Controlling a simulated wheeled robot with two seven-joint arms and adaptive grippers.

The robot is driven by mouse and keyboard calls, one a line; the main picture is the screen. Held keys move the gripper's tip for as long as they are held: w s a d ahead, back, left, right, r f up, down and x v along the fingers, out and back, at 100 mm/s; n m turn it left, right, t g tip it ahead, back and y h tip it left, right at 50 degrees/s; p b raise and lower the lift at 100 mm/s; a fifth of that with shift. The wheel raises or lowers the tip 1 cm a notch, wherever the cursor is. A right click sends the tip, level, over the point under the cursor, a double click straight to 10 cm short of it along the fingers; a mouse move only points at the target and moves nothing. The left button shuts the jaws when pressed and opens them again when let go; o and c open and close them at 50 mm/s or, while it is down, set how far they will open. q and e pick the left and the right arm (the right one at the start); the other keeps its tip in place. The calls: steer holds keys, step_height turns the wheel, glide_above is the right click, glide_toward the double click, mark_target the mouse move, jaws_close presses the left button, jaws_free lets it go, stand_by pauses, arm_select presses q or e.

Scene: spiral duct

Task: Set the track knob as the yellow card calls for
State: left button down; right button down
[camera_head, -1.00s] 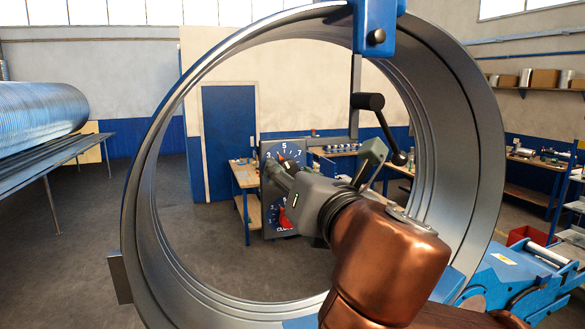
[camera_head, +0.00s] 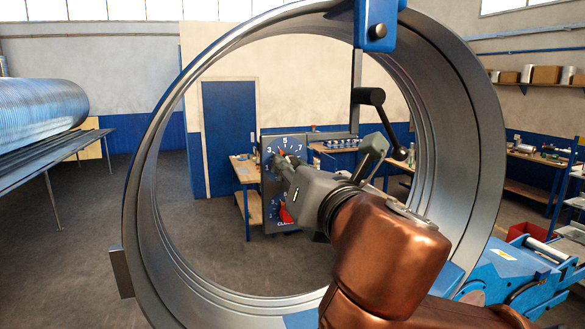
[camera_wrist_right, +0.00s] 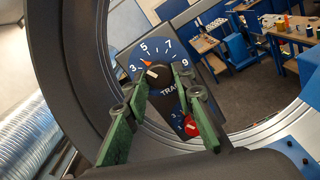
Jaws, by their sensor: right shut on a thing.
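The track knob (camera_wrist_right: 158,79) is dark and round with a white pointer mark, on a dark dial panel (camera_wrist_right: 178,46) numbered 3, 5, 7 and 9. The pointer sits between 3 and 5, near an orange-red mark on the scale. My right gripper (camera_wrist_right: 161,74) is shut on the knob, with green-padded fingers on either side. In the head view my right gripper (camera_head: 279,166) reaches through the big metal ring and hides most of the knob. My left gripper is not in view. I cannot make out a yellow card.
A red knob (camera_wrist_right: 192,127) sits lower on the same panel, close to one finger. The wide metal ring (camera_head: 142,215) surrounds the arm. A black crank handle (camera_head: 368,97) hangs at the ring's upper right. Benches stand behind, and the floor at left is open.

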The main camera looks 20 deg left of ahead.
steer(key=shift+m, duration=0.3)
steer(key=m+b, duration=0.4)
steer(key=m, duration=0.6)
steer(key=shift+r, duration=0.1)
stand_by(0.4)
steer(key=c, duration=1.6)
jaws_free()
